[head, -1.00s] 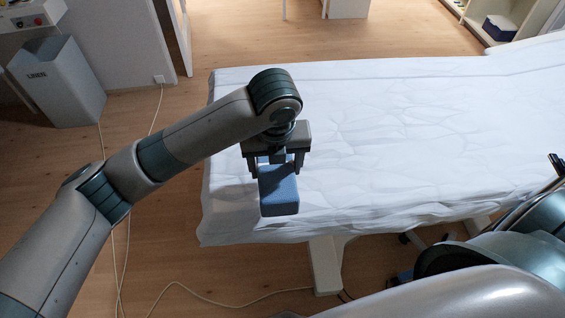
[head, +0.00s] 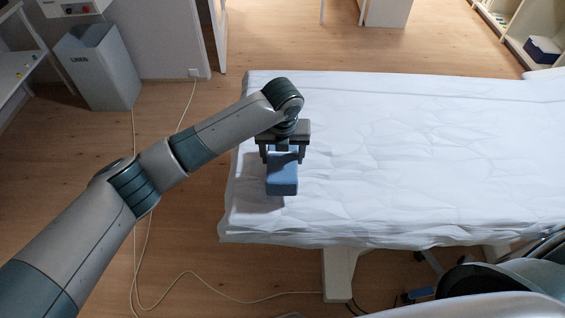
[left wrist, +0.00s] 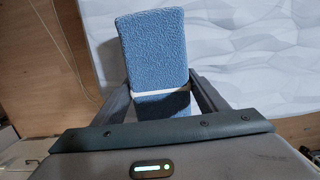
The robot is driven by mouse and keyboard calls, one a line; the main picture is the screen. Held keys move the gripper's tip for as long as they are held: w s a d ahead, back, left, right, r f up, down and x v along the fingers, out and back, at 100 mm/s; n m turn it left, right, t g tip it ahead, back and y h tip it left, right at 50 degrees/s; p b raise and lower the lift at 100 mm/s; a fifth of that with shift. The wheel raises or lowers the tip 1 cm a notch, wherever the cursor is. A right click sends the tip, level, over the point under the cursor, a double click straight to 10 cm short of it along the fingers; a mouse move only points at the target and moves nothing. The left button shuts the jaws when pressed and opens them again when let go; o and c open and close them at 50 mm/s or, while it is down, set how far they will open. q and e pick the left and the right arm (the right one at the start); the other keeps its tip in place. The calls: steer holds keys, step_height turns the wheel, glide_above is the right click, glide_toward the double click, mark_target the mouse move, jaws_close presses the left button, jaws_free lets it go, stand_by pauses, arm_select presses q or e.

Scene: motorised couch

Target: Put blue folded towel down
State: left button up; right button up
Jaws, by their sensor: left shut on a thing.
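The blue folded towel (head: 282,175) is held in my left gripper (head: 283,153) over the near left part of the white-covered couch (head: 400,150). In the left wrist view the towel (left wrist: 153,50) sits between the two fingers of the left gripper (left wrist: 163,100), with a pale band across it. The gripper is shut on it. A shadow lies on the sheet beside the towel; I cannot tell whether its underside touches the sheet. My right gripper is not in view.
The couch sheet is wrinkled and bare to the right of the towel. A grey linen bin (head: 98,68) stands at the far left. A pale cable (head: 190,275) runs over the wooden floor. A shelf unit (head: 540,25) holding a blue box (head: 542,49) is at the far right.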

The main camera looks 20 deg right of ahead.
mark_target(282, 157)
arm_select(q)
steer(key=shift+f+p, duration=0.75)
steer(key=shift+f, duration=1.25)
steer(key=o, duration=1.2)
steer(key=shift+f, duration=0.1)
steer(key=shift+c, duration=0.2)
steer(key=shift+r, duration=0.2)
steer(key=r, duration=0.4)
steer(key=s+r+b, duration=0.1)
steer(key=r, duration=0.2)
steer(key=r+b, duration=0.1)
steer(key=r, duration=0.3)
steer(key=shift+s+a+r, duration=0.25)
steer(key=shift+s+r, duration=0.1)
steer(key=shift+s, duration=0.05)
